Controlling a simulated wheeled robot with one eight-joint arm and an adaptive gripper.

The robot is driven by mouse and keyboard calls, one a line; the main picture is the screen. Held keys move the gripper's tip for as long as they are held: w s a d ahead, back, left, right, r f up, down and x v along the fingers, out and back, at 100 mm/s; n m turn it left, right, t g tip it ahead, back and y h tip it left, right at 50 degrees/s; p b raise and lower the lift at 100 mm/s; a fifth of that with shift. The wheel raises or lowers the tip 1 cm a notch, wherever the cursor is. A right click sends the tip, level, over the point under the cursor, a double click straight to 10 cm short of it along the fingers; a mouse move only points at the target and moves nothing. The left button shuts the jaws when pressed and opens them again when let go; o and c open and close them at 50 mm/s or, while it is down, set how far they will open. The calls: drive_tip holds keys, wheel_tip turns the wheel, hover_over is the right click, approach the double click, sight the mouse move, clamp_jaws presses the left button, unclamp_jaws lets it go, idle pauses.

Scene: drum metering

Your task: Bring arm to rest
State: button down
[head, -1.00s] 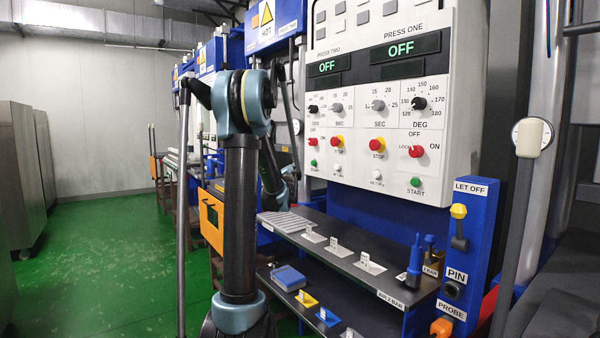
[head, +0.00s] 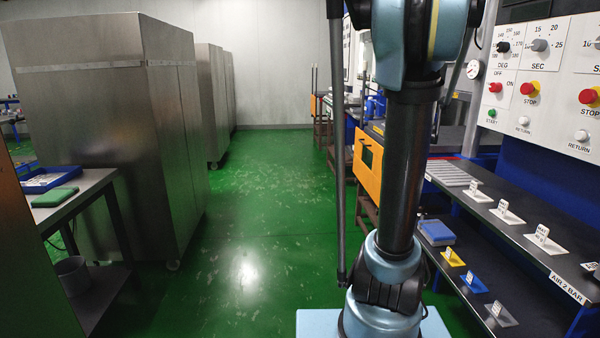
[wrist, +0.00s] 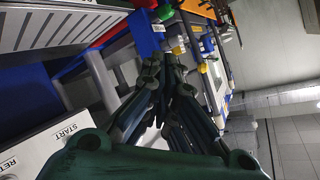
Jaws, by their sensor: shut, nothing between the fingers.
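My gripper (wrist: 165,85) shows in the wrist view with its dark fingers drawn together and nothing between them. A white control panel with a START label (wrist: 70,130) lies at the lower left of that view, beside the gripper. In the head view my arm stands upright right of centre, and the gripper itself is out of that picture.
The press panel (head: 545,75) and the shelves with tagged holders (head: 490,215) stand at the right. Steel cabinets (head: 110,120) and a side table (head: 75,205) with a blue tray (head: 50,178) stand at the left. The green floor (head: 245,230) between them is clear.

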drive_tip(key=s+a+f+n+g+y, duration=0.25)
drive_tip(key=s+a+f, duration=0.25)
drive_tip(key=s+a, duration=0.35)
drive_tip(key=s+a+f+n+g, duration=0.2)
drive_tip(key=s+a+f+n, duration=0.1)
drive_tip(key=s, duration=0.6)
drive_tip(key=s+a+f+n+g+y, duration=0.1)
drive_tip(key=s+a+f+n+g, duration=0.1)
drive_tip(key=s+a+f, duration=0.3)
drive_tip(key=s+a+f+n+g+y, duration=0.1)
drive_tip(key=s+a+f+n+g, duration=0.2)
drive_tip(key=s+f, duration=0.5)
drive_tip(key=s+a+g, duration=0.1)
drive_tip(key=s+a, duration=0.1)
drive_tip(key=s, duration=0.4)
drive_tip(key=shift+s+f+n, duration=0.2)
drive_tip(key=shift+f+n, duration=0.05)
drive_tip(key=shift+n, duration=0.1)
drive_tip(key=shift+w+f, duration=0.2)
drive_tip(key=shift+w, duration=0.3)
